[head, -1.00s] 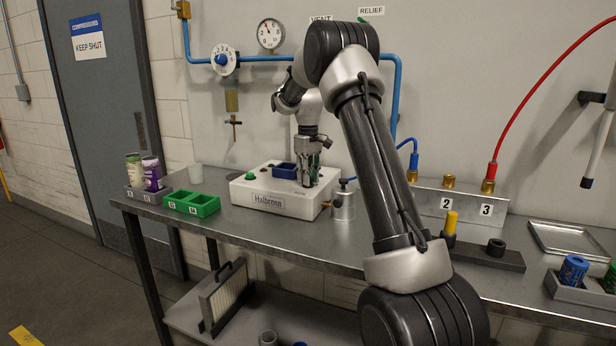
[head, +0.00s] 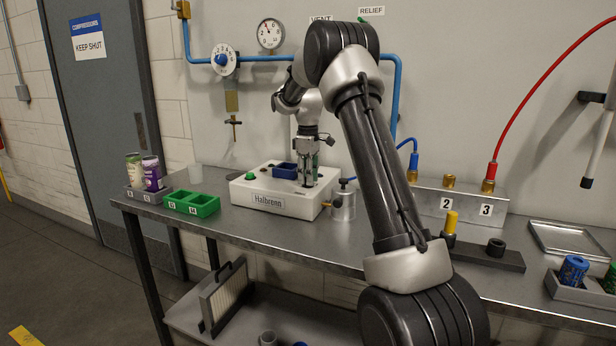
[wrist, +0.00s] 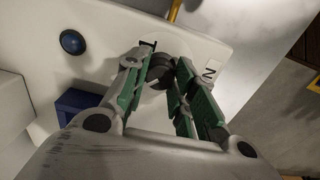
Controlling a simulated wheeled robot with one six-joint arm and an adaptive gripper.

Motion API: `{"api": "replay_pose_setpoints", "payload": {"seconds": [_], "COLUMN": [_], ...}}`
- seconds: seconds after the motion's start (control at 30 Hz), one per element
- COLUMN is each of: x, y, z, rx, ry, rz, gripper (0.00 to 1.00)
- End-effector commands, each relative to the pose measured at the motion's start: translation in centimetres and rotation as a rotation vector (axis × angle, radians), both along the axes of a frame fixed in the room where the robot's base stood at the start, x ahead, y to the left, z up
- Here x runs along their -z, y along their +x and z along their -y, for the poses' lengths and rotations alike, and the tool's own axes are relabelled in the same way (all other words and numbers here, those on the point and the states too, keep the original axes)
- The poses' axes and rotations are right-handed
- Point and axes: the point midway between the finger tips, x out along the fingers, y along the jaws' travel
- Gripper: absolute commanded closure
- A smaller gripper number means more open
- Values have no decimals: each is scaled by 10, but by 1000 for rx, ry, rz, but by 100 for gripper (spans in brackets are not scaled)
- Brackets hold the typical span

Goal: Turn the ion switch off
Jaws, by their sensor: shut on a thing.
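The white Halbronn unit (head: 290,207) stands on the steel bench and also fills much of the wrist view (wrist: 105,18). My gripper (head: 307,183) points down over the right part of its top. In the wrist view its green-padded fingers (wrist: 160,72) are shut on a dark grey round knob (wrist: 158,66), which I take to be the ion switch. The fingers hide part of it, and its setting cannot be read. A small label (wrist: 209,73) beside it is only partly legible.
A blue open box (head: 285,170) and a green button (head: 250,176) are on the unit's top. A metal canister (head: 343,206) stands close at its right. Green bins (head: 191,204) stand at its left. Blue pipes (head: 270,58) run along the wall behind.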

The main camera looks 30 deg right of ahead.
Motion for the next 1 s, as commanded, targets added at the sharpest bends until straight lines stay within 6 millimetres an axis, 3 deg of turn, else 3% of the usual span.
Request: {"api": "replay_pose_setpoints", "payload": {"seconds": [0.2, 0.23, 0.37, 0.73, 0.87, 1.0], "x": [-1, -1, -1, -5, -25, -57], "y": [1, 1, 1, 1, 1, 1], "z": [0, 0, 0, 0, 0, 0], "rx": [-1, -1, 0, 0, 0, 0], "ry": [-1, -2, -2, -1, -1, -2], "rz": [3, 3, 3, 3, 5, 5], "gripper": [98, 72, 51, 51, 51, 51]}}
